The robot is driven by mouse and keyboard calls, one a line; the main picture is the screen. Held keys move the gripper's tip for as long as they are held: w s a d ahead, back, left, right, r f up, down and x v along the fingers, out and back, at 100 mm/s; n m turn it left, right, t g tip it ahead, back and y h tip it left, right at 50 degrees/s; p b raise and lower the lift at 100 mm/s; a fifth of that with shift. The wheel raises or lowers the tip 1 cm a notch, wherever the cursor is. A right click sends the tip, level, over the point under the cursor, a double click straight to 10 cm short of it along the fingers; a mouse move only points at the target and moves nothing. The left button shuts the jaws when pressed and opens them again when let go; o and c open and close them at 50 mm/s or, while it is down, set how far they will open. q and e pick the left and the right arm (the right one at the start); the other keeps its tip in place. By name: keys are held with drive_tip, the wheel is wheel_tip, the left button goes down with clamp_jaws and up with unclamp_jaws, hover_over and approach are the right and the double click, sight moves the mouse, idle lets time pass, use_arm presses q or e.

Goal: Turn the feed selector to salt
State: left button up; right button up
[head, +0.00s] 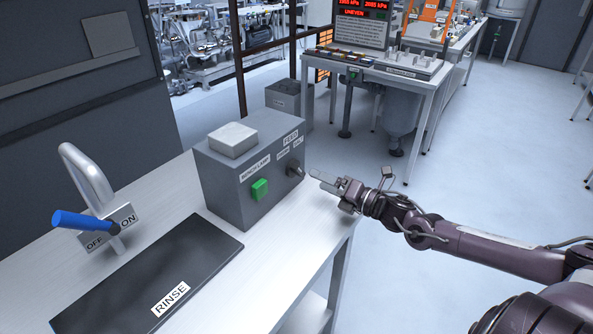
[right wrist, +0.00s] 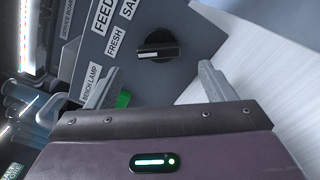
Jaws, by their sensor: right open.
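The feed selector is a dark knob (head: 296,169) on the front of a grey box (head: 225,190) on the bench. In the right wrist view, the knob (right wrist: 158,46) has a bar with a white line, and the bar lies roughly in line with the FRESH label (right wrist: 115,41). The SALT label (right wrist: 130,8) is partly cut off at the top edge. My right gripper (head: 322,181) is open and empty, in front of the knob and apart from it. Its two fingers (right wrist: 158,84) show on either side below the knob. My left gripper is not in view.
A green bench lamp switch (head: 259,189) sits on the same box face, left of the knob. A black RINSE mat (head: 150,270) and a tap with a blue lever (head: 82,221) are on the bench (head: 280,240) at left. Open floor lies to the right.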

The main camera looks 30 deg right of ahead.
sight(302, 172)
drive_tip(key=shift+r+x, duration=0.2)
drive_tip(key=shift+x, duration=2.95)
drive_tip(key=shift+w+f, duration=0.1)
drive_tip(key=shift+f, duration=0.05)
drive_tip(key=shift+a, duration=0.1)
drive_tip(key=shift+c, duration=0.8)
drive_tip(key=c, duration=0.8)
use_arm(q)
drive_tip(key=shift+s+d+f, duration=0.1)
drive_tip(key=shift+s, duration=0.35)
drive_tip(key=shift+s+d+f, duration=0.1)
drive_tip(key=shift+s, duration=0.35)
